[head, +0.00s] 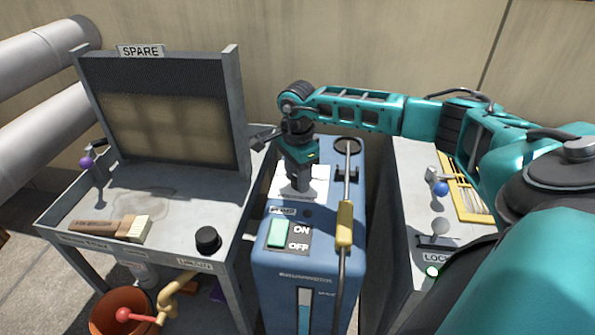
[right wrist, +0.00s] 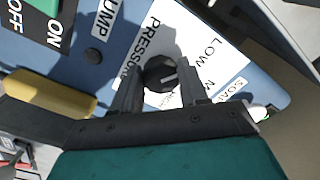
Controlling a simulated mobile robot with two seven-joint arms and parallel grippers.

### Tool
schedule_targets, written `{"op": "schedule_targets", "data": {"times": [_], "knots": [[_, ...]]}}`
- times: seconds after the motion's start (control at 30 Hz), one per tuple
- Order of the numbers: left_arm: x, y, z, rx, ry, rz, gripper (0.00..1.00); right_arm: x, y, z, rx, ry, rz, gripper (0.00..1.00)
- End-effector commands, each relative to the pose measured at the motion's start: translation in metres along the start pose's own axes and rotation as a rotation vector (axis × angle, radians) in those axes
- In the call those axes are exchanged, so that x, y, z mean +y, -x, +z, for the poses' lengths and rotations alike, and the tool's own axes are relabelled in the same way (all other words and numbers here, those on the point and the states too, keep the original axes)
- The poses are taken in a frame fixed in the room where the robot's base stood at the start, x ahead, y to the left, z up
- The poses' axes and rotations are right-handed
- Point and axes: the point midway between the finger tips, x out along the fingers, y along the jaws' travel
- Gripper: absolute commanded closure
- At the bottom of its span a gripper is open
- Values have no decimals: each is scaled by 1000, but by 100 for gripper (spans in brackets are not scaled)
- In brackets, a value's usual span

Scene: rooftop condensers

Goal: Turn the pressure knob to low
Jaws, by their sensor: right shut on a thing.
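The black pressure knob (right wrist: 158,72) sits on a white label plate (right wrist: 205,35) on top of the blue washer unit (head: 350,200). The plate reads PRESSURE, LOW and a partly hidden word starting with M. A pale mark on the knob points roughly right in the right wrist view, toward the side with LOW and M; its exact setting is hard to tell. My right gripper (head: 302,189) points down over the plate, and its fingers (right wrist: 163,88) are shut on the knob from both sides. In the head view the gripper hides the knob. My left gripper is out of view.
The green ON/OFF switch (head: 278,233) and a wand with a yellow grip (head: 344,224) are close by on the unit. Another bench with a blue-balled lever (head: 440,188) stands at right.

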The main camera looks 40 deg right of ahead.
Motion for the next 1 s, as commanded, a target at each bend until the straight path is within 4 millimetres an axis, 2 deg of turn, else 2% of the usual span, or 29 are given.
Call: {"op": "schedule_targets", "data": {"times": [0.67,0.7,0.93,1.0], "knots": [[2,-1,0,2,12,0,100,0,0,1,-1,71,-1,87],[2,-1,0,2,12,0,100,0,0,1,-2,71,-1,56],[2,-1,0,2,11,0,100,0,0,1,-1,69,0,34],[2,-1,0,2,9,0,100,0,0,0,-1,68,0,31]]}}
